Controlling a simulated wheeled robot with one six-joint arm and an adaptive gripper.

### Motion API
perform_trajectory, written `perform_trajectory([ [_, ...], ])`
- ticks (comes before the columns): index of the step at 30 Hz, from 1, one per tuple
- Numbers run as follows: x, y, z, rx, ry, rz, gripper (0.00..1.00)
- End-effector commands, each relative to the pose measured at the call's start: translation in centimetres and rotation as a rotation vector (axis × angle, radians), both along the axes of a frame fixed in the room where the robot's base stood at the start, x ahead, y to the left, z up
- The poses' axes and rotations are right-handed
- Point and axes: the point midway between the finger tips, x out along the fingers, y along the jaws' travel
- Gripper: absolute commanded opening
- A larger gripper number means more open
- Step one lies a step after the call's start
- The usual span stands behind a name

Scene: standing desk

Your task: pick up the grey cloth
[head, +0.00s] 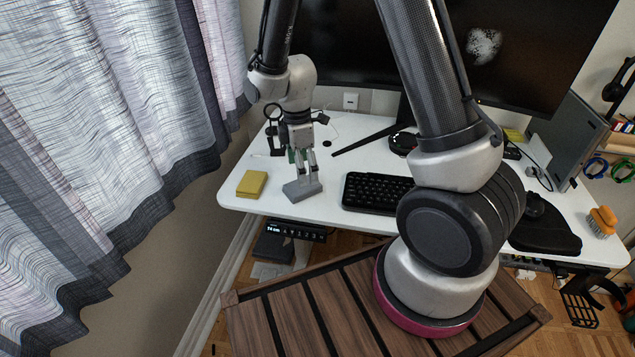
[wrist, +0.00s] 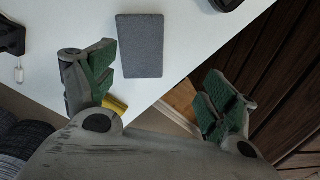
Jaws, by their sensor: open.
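The grey cloth (head: 302,191) lies near the front edge of the white desk, left of the keyboard. It looks like a flat grey rectangle, and it also shows in the wrist view (wrist: 141,47). My gripper (head: 305,177) points down over it in the head view and hides part of its far side. In the wrist view my gripper (wrist: 160,88) is open and its green-padded fingers stand apart with nothing between them. The cloth shows beyond the fingers, nearer the left one. I cannot tell whether a fingertip touches the cloth.
A yellow block (head: 252,184) lies on the desk (head: 340,165) left of the cloth; part of it shows behind the left finger in the wrist view (wrist: 115,104). A black keyboard (head: 377,193) is to the right. The monitor (head: 350,45) stands behind. Curtains (head: 110,120) hang at left.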

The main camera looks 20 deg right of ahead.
Motion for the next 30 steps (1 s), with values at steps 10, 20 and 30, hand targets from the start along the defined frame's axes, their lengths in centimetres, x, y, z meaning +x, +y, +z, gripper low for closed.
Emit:
perform_trajectory([
  [10, 1.8, 0.7, -0.3, 0.036, -0.065, 0.283, 0.86],
  [20, 2.0, 0.2, -4.6, 0.036, -0.062, 0.285, 0.86],
  [30, 2.2, 0.2, -7.6, 0.037, -0.066, 0.285, 0.86],
])
